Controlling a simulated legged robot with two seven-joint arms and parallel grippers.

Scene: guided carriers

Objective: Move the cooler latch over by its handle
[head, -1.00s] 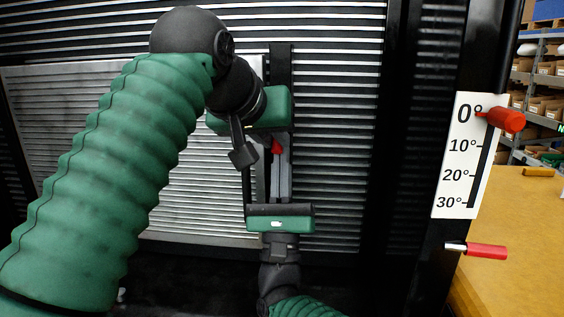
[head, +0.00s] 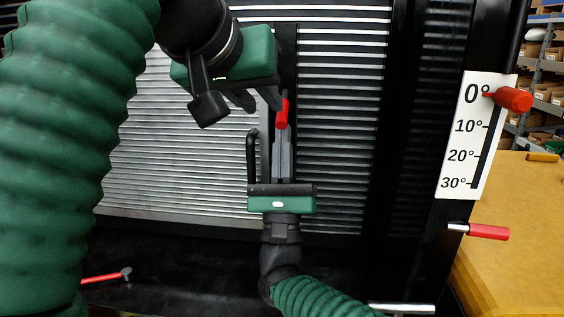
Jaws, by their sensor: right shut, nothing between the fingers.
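A short red handle (head: 283,113), which looks like the latch handle, stands on the dark upright strip between two slatted metal panels. Its mount is partly hidden. My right gripper (head: 282,135) points up from below, its grey fingers shut and empty, tips just under the red handle; I cannot tell whether they touch. My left gripper (head: 262,102) hangs above and to the left, its dark fingers apart and empty, one tip close to the red handle. A black bar handle (head: 252,157) stands upright on the edge of the left panel, left of my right fingers.
At right, a white degree scale (head: 463,135) has a red knob (head: 513,99) at 0°. A red-gripped lever (head: 487,232) sticks out below it. A yellow surface (head: 515,220) and shelves lie beyond. A red-handled tool (head: 107,277) lies at lower left.

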